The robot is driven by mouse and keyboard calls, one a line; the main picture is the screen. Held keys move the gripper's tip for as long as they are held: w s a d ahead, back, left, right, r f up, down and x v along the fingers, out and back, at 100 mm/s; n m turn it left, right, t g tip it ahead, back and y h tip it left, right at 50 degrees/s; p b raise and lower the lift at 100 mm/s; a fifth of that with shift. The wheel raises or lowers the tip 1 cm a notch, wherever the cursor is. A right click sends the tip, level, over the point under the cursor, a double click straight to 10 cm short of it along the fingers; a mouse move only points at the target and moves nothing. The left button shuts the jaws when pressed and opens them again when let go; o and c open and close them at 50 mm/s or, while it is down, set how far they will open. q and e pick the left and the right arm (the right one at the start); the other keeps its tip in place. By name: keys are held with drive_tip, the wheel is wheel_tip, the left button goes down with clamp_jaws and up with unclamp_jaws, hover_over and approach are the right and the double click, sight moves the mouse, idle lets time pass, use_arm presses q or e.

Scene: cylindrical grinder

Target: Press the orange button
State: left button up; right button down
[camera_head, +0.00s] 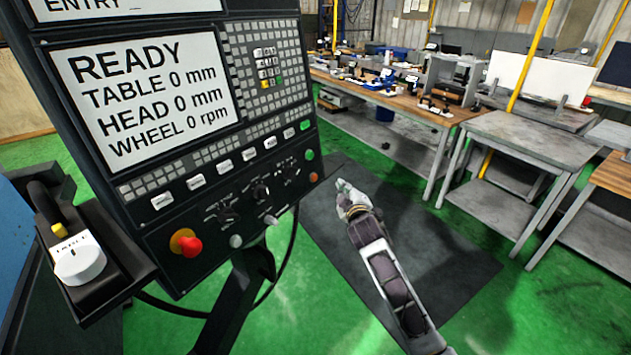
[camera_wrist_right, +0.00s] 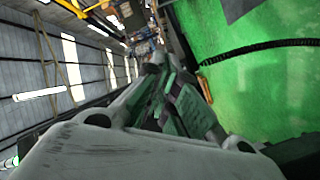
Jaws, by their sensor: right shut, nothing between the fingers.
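The control panel (camera_head: 215,185) fills the left of the head view, its screen reading READY. A small orange-red button (camera_head: 313,178) sits at the panel's lower right edge, below a green button (camera_head: 309,155). A larger red mushroom knob (camera_head: 188,244) on an orange-yellow base is at the lower left of the panel. My right gripper (camera_head: 341,187) is shut and empty, a little to the right of the small orange-red button and visibly apart from it in the picture. In the wrist view, the gripper (camera_wrist_right: 172,85) points away; no button can be made out there. My left gripper is not in view.
A handheld box with a white dial (camera_head: 80,262) hangs left of the panel. A dark mat (camera_head: 440,255) lies on the green floor. Workbenches (camera_head: 530,140) stand at the back right. The space around my right arm is clear.

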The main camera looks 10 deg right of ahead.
sight(314, 178)
drive_tip(key=w+a+f+b, duration=0.1)
drive_tip(key=w+a+b, duration=0.2)
drive_tip(key=w+a, duration=0.1)
drive_tip(key=shift+w+a, duration=0.3)
drive_tip(key=shift+w, duration=0.15)
drive_tip(key=shift+f, duration=0.1)
idle(0.7)
drive_tip(key=shift+w+a+f+b, duration=0.1)
drive_tip(key=shift+w+a+b, duration=0.2)
drive_tip(key=shift+w+a, duration=0.3)
idle(2.2)
drive_tip(key=shift+s+d, duration=0.1)
drive_tip(key=shift+d, duration=0.1)
drive_tip(key=shift+s+d+p, duration=0.4)
drive_tip(key=shift+s+p, duration=0.1)
drive_tip(key=shift+p, duration=0.25)
idle(0.4)
